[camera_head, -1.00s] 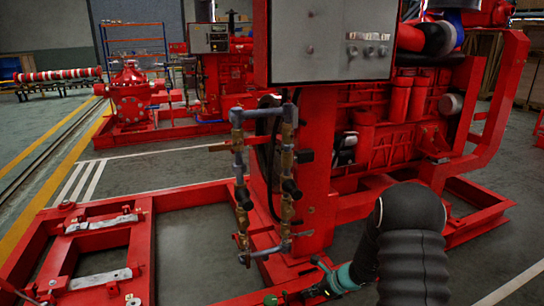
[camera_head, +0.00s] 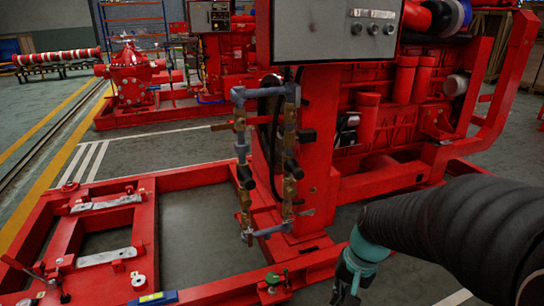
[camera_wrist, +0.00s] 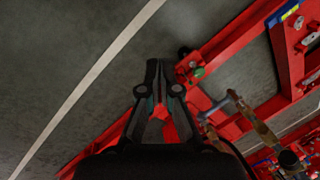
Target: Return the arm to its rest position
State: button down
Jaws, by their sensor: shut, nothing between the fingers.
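My gripper (camera_head: 345,293) hangs at the lower right of the head view, below a teal wrist part and my black sleeved arm. It points down, to the right of the red base frame (camera_head: 225,286). In the wrist view my gripper (camera_wrist: 156,68) shows its black fingertips together and nothing held. Behind and beside the fingers lie the red frame rail (camera_wrist: 225,38) and grey floor. A small green-topped fitting (camera_head: 273,279) sits on the frame to the left of my gripper, apart from it in the head view.
The red engine (camera_head: 385,125) and grey control panel (camera_head: 335,40) stand behind. A pipe loop with brass valves (camera_head: 288,165) rises left of the arm. A blue and yellow item (camera_head: 153,298) lies on the front rail. Open floor (camera_head: 405,280) shows around my gripper.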

jog(key=s+d+r+n+t+h, duration=0.1)
jog(key=s+r+t, duration=0.4)
jog(key=s+r, duration=0.5)
notch_tip(320, 180, up, 2)
jog(key=n+h, duration=0.1)
jog(key=n, duration=0.1)
jog(key=shift+r+n, duration=0.2)
jog(key=shift+n, duration=0.2)
jog(key=shift+d, duration=0.1)
